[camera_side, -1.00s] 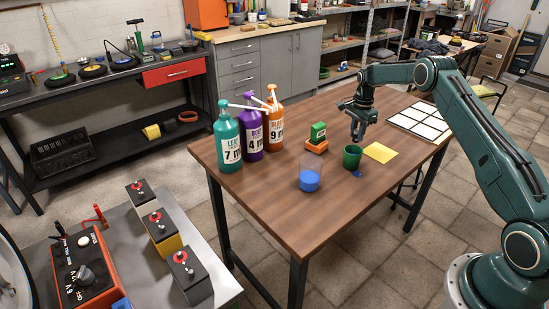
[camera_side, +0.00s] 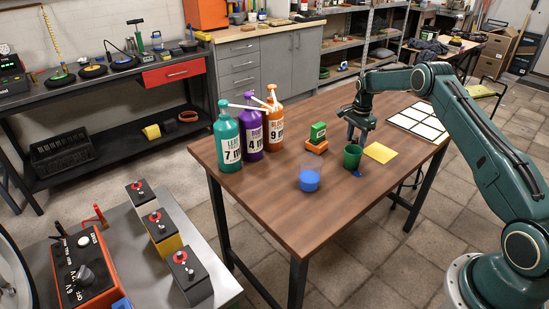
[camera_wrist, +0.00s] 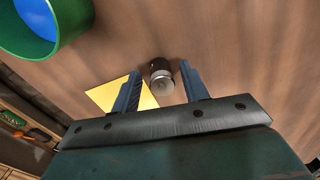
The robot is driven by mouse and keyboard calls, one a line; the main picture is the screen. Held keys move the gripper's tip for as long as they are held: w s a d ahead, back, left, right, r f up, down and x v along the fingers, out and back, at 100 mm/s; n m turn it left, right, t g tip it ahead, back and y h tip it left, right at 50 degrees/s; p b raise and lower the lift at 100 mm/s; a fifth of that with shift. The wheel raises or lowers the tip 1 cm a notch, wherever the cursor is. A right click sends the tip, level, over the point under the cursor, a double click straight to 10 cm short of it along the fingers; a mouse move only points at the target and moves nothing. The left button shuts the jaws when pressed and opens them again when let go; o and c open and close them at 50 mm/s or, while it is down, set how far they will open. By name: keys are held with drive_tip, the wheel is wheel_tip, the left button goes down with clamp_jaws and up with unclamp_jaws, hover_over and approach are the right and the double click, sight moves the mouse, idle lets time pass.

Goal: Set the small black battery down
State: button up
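A small dark cylinder with a grey end (camera_wrist: 161,78), likely the small black battery, shows in the wrist view between the two fingers of my gripper (camera_wrist: 160,70). Bare gaps show on both sides of it, so neither finger seems to touch it. My gripper is open. In the side view my gripper (camera_side: 357,134) is low over the wooden table (camera_side: 270,192), just behind the green cup (camera_side: 352,158). The cylinder cannot be made out there. Larger black-topped batteries (camera_side: 190,277) stand on the grey bench at the lower left.
A yellow sheet (camera_side: 381,152) lies right of the green cup. A clear cup with blue contents (camera_side: 310,180) and an orange block with a green box (camera_side: 317,136) stand left. A white grid board (camera_side: 419,121) lies at right. Pump bottles (camera_side: 228,140) stand at the table's left.

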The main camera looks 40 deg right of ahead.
sight(356, 136)
drive_tip(key=shift+r, duration=0.1)
wheel_tip(356, 136, up, 12)
idle(0.8)
drive_tip(key=shift+r, duration=0.2)
